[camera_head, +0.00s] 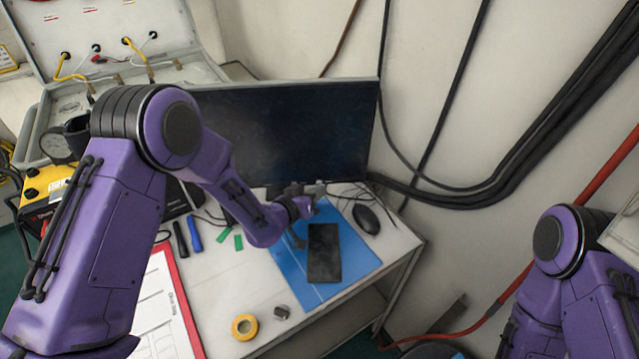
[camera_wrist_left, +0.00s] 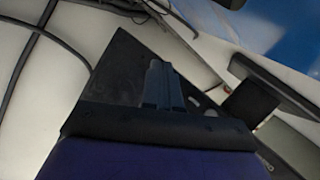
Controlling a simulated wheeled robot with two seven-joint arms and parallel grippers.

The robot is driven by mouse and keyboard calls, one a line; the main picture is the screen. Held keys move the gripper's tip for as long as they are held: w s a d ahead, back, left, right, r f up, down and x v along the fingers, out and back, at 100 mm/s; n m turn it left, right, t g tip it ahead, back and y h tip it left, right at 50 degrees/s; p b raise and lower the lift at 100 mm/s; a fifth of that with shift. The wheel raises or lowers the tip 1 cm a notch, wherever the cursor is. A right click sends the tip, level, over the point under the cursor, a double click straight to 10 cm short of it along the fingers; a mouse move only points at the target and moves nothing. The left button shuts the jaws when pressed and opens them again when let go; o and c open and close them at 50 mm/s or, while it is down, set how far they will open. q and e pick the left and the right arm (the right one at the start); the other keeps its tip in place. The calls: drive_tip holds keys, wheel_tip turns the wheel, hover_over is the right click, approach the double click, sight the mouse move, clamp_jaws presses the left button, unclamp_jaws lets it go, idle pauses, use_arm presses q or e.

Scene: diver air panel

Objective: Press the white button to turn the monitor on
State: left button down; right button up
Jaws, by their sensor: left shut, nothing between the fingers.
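The monitor (camera_head: 285,130) stands at the back of the table in the head view, with a dark screen. I cannot make out a white button in either view. My left gripper (camera_head: 316,190) is just in front of the monitor's lower edge, right of its middle. In the left wrist view, its fingers (camera_wrist_left: 165,80) are together and empty, in front of a dark flat surface. I cannot tell whether the fingertips touch anything. My right arm shows at the right of the head view, but its gripper is out of view.
A blue mat (camera_head: 350,248) bears a black flat device (camera_head: 324,253), with a black mouse (camera_head: 366,218) to the right. Yellow tape (camera_head: 244,326) and a red clipboard (camera_head: 186,312) lie nearer. An open case (camera_head: 28,135) stands left. Black cables (camera_head: 520,150) hang along the wall.

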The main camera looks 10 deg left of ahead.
use_arm(q)
drive_tip(key=shift+w+a, duration=0.15)
drive_tip(key=shift+w, duration=0.2)
idle(0.4)
drive_tip(key=shift+s, duration=0.1)
drive_tip(key=shift+s+d, duration=0.25)
drive_tip(key=shift+s, duration=0.4)
drive_tip(key=shift+s+d, duration=0.25)
drive_tip(key=shift+s, duration=0.55)
drive_tip(key=shift+s+d, duration=0.3)
drive_tip(key=shift+s, duration=0.5)
drive_tip(key=shift+s+d, duration=0.25)
drive_tip(key=shift+s, duration=0.55)
